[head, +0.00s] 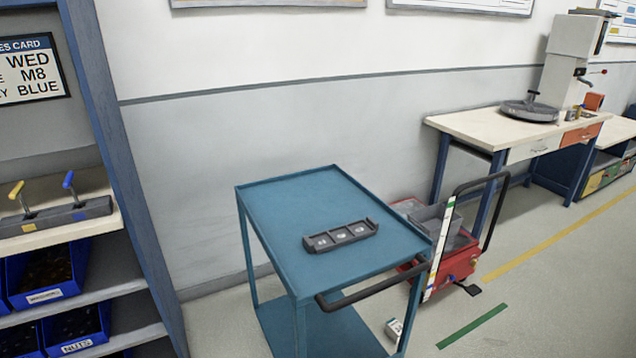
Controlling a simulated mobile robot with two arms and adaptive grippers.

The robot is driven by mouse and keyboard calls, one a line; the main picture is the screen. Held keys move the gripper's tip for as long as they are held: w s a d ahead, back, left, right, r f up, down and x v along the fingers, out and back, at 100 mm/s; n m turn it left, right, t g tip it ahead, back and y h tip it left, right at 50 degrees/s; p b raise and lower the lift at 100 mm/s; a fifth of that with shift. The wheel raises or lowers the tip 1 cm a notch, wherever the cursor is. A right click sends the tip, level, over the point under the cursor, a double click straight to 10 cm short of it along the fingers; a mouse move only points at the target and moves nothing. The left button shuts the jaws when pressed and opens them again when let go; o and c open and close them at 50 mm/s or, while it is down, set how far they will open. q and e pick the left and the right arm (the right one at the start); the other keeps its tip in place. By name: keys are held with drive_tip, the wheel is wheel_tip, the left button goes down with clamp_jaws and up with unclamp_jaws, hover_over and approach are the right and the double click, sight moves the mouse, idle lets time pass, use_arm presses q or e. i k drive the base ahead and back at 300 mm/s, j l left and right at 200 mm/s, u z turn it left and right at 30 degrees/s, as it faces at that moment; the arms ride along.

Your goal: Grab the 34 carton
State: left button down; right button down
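A small white box with dark and green marks (394,328) shows low down beside the front right leg of the blue cart (290,195). It is partly hidden by the cart, and I cannot tell whether it stands on the floor or on the lower shelf. Its marks are too small to read, so I cannot tell whether it is the 34 carton. Neither of my grippers is in view.
A dark three-slot tray (341,236) lies on the cart top. A red trolley with grey bins (455,262) stands behind it to the right. A blue shelf rack (130,170) with blue bins is at left, a workbench (500,126) at back right. Floor at lower right is clear.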

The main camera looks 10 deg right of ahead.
sight(392, 328)
drive_tip(key=l+u, duration=0.2)
drive_tip(key=u, duration=0.5)
drive_tip(key=l+u, duration=0.3)
drive_tip(key=l, duration=0.4)
drive_tip(key=l+u, duration=0.35)
drive_tip(key=l, duration=0.4)
drive_tip(key=k+l+u, duration=0.15)
drive_tip(key=l+u, duration=0.15)
drive_tip(key=l, duration=0.4)
